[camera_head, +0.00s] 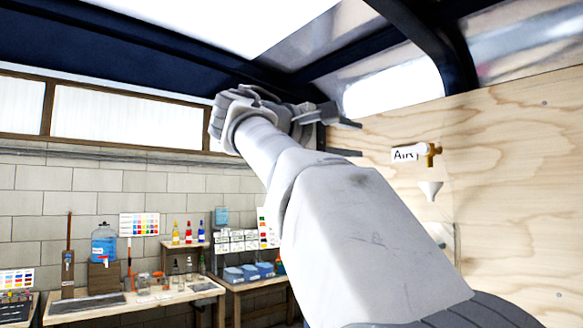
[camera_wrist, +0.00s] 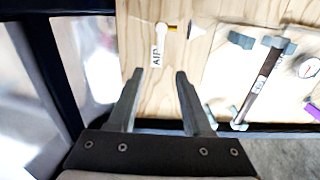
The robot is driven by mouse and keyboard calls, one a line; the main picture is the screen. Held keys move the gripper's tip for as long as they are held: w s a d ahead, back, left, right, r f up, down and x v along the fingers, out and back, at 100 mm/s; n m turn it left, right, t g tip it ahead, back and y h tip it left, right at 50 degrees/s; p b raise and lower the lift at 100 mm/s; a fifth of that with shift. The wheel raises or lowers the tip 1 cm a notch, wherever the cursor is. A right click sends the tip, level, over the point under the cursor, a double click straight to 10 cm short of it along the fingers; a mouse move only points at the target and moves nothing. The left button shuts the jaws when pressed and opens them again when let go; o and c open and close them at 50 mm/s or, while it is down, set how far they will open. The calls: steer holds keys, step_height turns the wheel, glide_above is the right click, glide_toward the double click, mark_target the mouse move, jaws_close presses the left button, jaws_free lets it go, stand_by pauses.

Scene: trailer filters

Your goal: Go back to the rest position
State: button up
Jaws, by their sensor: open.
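My gripper (camera_head: 348,138) is at the end of my raised arm in the head view, in front of the plywood wall (camera_head: 510,190) and high up near the dark roof frame. In the wrist view my gripper (camera_wrist: 157,88) is open, with two dark fingers apart and nothing between them. A tag reading "Air" (camera_head: 405,154) hangs by a brass fitting (camera_head: 432,154) on the plywood wall, to the right of the fingers in the head view. In the wrist view this tag (camera_wrist: 157,58) lies beyond the fingertips, apart from them.
A white funnel-shaped piece (camera_head: 430,190) sits below the fitting. Dark roof beams (camera_head: 425,35) run close above the arm. The wrist view also shows a white panel with a bar-like part (camera_wrist: 258,82) and a round gauge (camera_wrist: 307,66). Workbenches (camera_head: 130,305) stand far back left.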

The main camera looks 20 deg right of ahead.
steer(key=s+f+y, duration=0.2)
steer(key=f+y, duration=0.2)
steer(key=f, duration=0.7)
steer(key=s+f+y, duration=0.3)
steer(key=f+y, duration=0.1)
steer(key=f, duration=0.6)
steer(key=s+a+f+m+y, duration=0.1)
steer(key=s+a+f+y, duration=0.2)
steer(key=f, duration=0.6)
steer(key=s+a+f+m+y, duration=0.2)
steer(key=s+a+f, duration=0.3)
steer(key=s+f, duration=0.3)
steer(key=s+a+f+m+g+y, duration=0.1)
steer(key=s+a+f+y, duration=0.2)
steer(key=f, duration=0.7)
steer(key=shift+s+a+y, duration=0.3)
steer(key=shift+s+a, duration=0.3)
steer(key=shift+s, duration=0.65)
